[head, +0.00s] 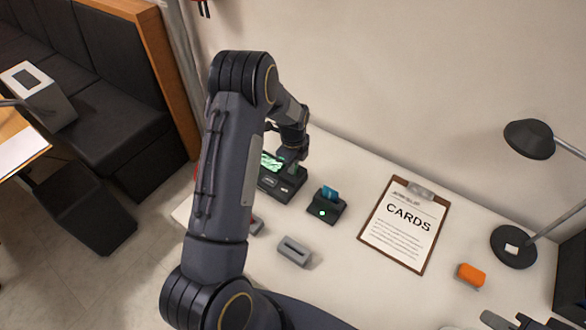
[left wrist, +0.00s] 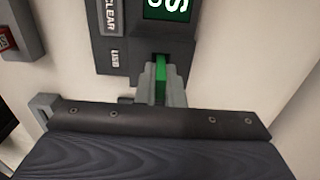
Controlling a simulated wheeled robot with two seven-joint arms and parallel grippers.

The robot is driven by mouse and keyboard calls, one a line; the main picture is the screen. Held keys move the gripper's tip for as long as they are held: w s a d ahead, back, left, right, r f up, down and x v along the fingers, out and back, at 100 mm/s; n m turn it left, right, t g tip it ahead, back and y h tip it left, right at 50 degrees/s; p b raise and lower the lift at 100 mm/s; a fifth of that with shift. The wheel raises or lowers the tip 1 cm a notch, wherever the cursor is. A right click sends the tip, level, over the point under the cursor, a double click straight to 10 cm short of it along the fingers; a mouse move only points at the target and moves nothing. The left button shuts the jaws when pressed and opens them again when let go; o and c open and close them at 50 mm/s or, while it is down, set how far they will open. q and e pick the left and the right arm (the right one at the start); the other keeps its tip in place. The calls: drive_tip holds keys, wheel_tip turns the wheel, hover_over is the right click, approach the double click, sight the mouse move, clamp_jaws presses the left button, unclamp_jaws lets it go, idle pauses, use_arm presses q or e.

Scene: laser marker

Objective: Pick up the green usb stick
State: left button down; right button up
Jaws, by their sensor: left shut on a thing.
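The green usb stick (left wrist: 160,68) shows as a thin green strip at the slot marked USB on the dark device (left wrist: 118,45). My left gripper (left wrist: 161,88) is shut on it, one grey finger on each side. How far the stick sits in the slot is not clear. In the head view my left gripper (head: 289,166) points down at the device (head: 282,190) with its lit green screen, and the stick cannot be made out there. What seems to be my right gripper (head: 520,320) is cut off at the bottom right edge.
A small black reader (head: 324,211) with a blue card stands right of the device. A grey slotted block (head: 294,250), a clipboard reading CARDS (head: 404,225), an orange block (head: 471,275) and a black lamp (head: 513,247) are on the white table. The wall is close behind.

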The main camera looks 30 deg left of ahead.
use_arm(q)
drive_tip(key=shift+r, duration=0.5)
wheel_tip(320, 180, up, 2)
drive_tip(key=shift+r+b, duration=0.25)
drive_tip(key=shift+b, duration=0.1)
drive_tip(key=s+d+r+b, duration=0.1)
drive_tip(key=s+d+r, duration=0.1)
drive_tip(key=s+r, duration=0.2)
drive_tip(key=s+d+r+b, duration=0.2)
drive_tip(key=s+r, duration=0.3)
drive_tip(key=s, duration=0.4)
drive_tip(key=shift+s+d+r, duration=0.15)
drive_tip(key=shift+d+r, duration=0.15)
drive_tip(key=shift+a, duration=0.15)
drive_tip(key=s+a, duration=0.3)
drive_tip(key=a, duration=0.4)
